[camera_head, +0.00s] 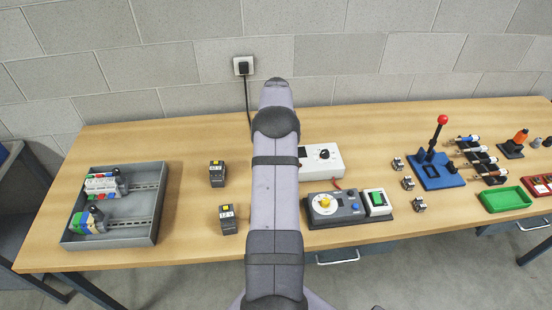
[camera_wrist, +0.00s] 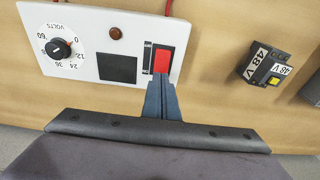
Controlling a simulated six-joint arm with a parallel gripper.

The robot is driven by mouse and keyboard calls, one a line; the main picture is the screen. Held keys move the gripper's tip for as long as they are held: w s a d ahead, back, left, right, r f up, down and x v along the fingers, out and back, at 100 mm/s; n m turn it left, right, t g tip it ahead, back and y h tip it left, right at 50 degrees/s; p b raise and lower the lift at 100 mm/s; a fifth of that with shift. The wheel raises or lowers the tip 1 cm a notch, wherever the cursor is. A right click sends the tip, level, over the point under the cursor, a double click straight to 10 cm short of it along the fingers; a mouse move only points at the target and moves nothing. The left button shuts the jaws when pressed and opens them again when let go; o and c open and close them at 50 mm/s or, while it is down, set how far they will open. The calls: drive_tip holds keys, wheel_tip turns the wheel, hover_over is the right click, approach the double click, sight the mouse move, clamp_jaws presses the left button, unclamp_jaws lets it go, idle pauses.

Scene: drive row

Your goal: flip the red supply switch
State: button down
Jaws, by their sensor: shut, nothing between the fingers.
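The red supply switch (camera_wrist: 163,58) sits in a dark frame on the face of the white supply box (camera_wrist: 91,70). The box also shows in the head view (camera_head: 333,170), partly behind my arm, and the switch is hidden there. My gripper (camera_wrist: 160,80) is shut and empty, with its fingertips right at the switch's near edge in the wrist view. I cannot tell whether they touch it. A black dial knob (camera_wrist: 58,48) marked in volts, a black panel (camera_wrist: 117,68) and a small dark red lamp (camera_wrist: 116,33) share the face.
A block marked 48 V (camera_wrist: 264,68) stands right of the box in the wrist view. The head view shows a grey tray (camera_head: 152,237) at left, a control unit with a yellow knob (camera_head: 337,211), a blue-based red-ball lever (camera_head: 437,170) and a green tray (camera_head: 505,199).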

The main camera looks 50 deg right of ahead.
drive_tip(key=shift+f+b, duration=0.5)
drive_tip(key=shift+f, duration=0.45)
idle(0.6)
drive_tip(key=shift+r, duration=0.15)
wheel_tip(320, 180, up, 7)
drive_tip(key=p, duration=0.5)
idle(0.4)
idle(0.3)
